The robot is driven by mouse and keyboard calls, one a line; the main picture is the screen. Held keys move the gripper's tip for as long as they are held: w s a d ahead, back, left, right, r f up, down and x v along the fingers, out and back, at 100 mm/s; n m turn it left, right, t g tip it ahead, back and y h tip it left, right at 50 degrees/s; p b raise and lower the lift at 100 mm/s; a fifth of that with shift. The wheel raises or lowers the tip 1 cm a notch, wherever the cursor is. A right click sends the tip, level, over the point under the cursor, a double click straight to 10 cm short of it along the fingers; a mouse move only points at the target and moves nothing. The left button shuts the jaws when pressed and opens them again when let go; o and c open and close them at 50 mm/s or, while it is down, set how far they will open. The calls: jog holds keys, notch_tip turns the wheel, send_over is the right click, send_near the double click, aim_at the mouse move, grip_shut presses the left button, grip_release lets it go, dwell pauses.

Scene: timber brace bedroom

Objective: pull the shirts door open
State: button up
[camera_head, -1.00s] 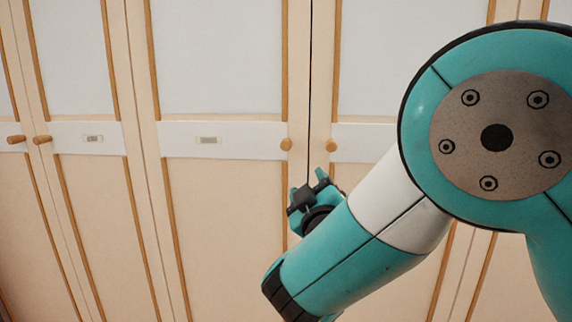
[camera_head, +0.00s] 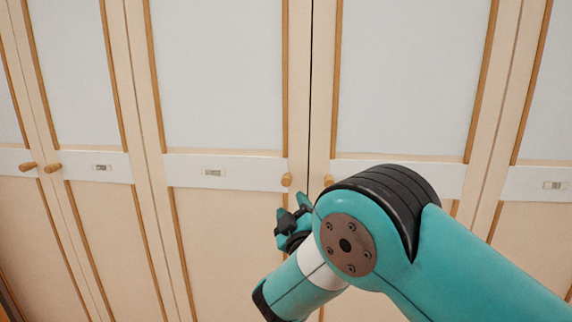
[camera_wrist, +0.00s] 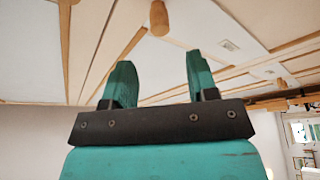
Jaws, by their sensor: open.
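The cream wardrobe doors have white bands with small label plates, too small to read, so I cannot tell which door is the shirts door. In the head view, a round wooden knob (camera_head: 287,180) sits at the right edge of a middle door (camera_head: 228,235); the door looks shut. Its label plate (camera_head: 213,172) is left of the knob. My gripper (camera_head: 292,212) is just below this knob. In the wrist view, my gripper (camera_wrist: 160,72) is open and empty, and a wooden knob (camera_wrist: 159,18) lies beyond the fingertips, in line with the gap, apart from both fingers.
Another knob (camera_head: 328,181) is just across the seam, close to my arm. Two more knobs, one of them the left one (camera_head: 27,168), face each other at far left. Another label plate (camera_head: 102,168) is on the door to the left.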

aim_at(286, 184)
jog(key=p+x, duration=0.6)
jog(key=x, duration=0.4)
jog(key=shift+w, duration=0.1)
grip_shut()
jog(key=shift+a+f, duration=0.1)
